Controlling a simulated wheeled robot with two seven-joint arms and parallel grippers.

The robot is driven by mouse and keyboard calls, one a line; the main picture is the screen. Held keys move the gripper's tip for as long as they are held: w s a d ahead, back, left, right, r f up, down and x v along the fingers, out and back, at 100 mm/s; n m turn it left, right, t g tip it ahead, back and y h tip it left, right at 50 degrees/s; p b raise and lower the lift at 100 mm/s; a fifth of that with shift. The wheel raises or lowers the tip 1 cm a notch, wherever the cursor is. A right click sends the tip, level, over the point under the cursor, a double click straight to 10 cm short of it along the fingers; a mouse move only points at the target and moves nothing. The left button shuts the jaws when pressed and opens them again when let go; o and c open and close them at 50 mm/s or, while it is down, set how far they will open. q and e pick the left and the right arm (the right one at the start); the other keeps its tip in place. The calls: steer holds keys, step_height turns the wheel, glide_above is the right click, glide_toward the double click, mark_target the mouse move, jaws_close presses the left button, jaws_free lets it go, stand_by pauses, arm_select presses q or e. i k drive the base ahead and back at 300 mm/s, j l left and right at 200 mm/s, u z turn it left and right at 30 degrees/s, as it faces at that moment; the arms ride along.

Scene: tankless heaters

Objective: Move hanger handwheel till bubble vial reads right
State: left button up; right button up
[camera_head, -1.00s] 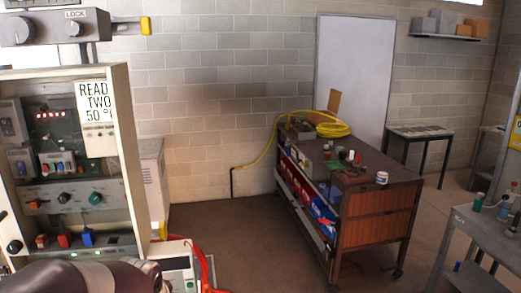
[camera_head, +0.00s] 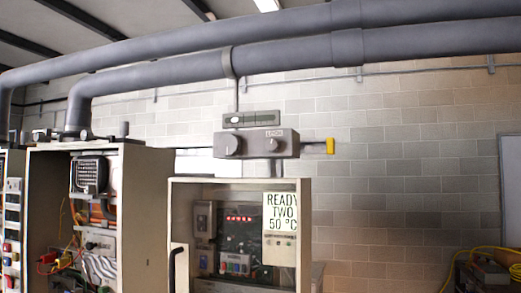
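A grey hanger box (camera_head: 257,144) with two round knobs and the word LOCK is mounted above the right-hand heater cabinet. Its left round knob (camera_head: 227,145) is the larger one; I cannot tell whether this is the handwheel. A bar ending in a yellow tip (camera_head: 330,146) sticks out to the right. A bubble vial (camera_head: 252,118) in a grey-green strip sits just above the box, too small to read. A strap (camera_head: 228,62) around the lower pipe joins a thin rod coming down to it. Neither gripper is in view.
Two thick grey pipes (camera_head: 300,50) cross overhead. An open heater cabinet (camera_head: 307,240) with a READY TWO 50 °C sign stands below the box. A larger open cabinet (camera_head: 155,215) stands left. The block wall (camera_head: 400,190) at right is bare.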

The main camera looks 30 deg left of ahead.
mark_target(230, 145)
steer(key=u, duration=1.35)
